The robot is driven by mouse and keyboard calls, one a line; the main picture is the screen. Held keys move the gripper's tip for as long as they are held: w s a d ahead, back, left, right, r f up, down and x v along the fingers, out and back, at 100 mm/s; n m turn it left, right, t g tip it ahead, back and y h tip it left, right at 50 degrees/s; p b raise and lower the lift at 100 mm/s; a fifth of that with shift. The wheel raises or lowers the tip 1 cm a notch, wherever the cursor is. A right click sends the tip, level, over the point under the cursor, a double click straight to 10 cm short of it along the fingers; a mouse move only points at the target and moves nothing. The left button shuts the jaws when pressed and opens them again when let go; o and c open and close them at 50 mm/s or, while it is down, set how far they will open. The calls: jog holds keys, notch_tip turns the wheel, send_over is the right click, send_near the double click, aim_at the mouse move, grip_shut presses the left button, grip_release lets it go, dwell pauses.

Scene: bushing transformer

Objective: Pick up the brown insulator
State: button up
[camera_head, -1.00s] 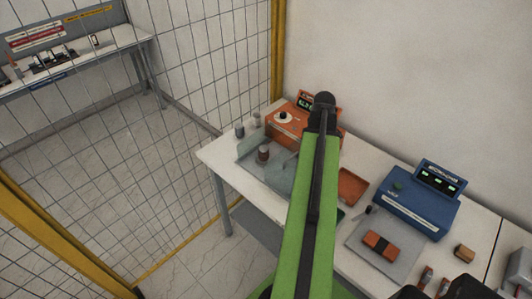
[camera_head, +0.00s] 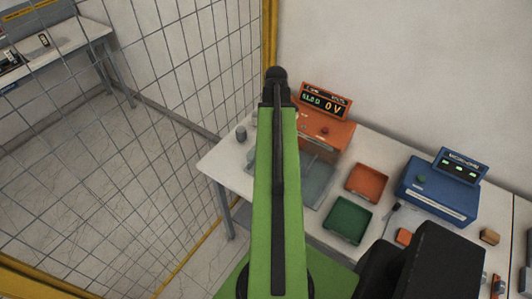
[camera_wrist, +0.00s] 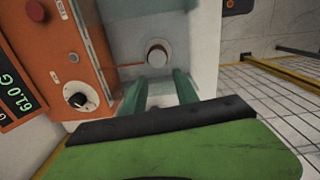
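The brown insulator cannot be made out in either view now. In the head view, my green arm covers the part of the bench where it stood in the earlier frame. A clear tray (camera_head: 318,180) shows partly to the right of my arm, in front of an orange meter (camera_head: 322,132). In the head view my gripper is hidden behind the arm. In the wrist view two dark green fingers of my gripper (camera_wrist: 160,88) appear apart, with nothing visible between them. The orange meter (camera_wrist: 52,62) is to their left.
A grey round piece (camera_wrist: 157,52) lies beyond the fingers and also shows at the bench's left end (camera_head: 241,133). An orange bin (camera_head: 367,182), a green bin (camera_head: 347,219) and a blue meter (camera_head: 437,190) stand to the right. A mesh fence (camera_head: 170,100) is on the left.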

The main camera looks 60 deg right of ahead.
jog(key=shift+s+r, duration=0.15)
jog(key=shift+s, duration=0.05)
jog(key=o, duration=0.5)
jog(key=shift+w, duration=0.15)
jog(key=shift+c, duration=0.2)
jog(key=shift+o, duration=1.3)
jog(key=shift+f, duration=0.2)
jog(key=shift+o, duration=0.3)
jog(key=shift+f+b, duration=0.3)
jog(key=shift+b, duration=0.15)
notch_tip(320, 180, down, 12)
jog(key=b, duration=1.1)
jog(key=shift+d+r+b, duration=0.1)
jog(key=shift+r+b, duration=0.05)
jog(key=shift+b, duration=0.15)
jog(key=shift+r, duration=0.1)
jog(key=f+b, duration=0.5)
jog(key=shift+s+d+f, duration=0.15)
jog(key=shift+s+d, duration=0.05)
jog(key=shift+s, duration=0.05)
grip_shut()
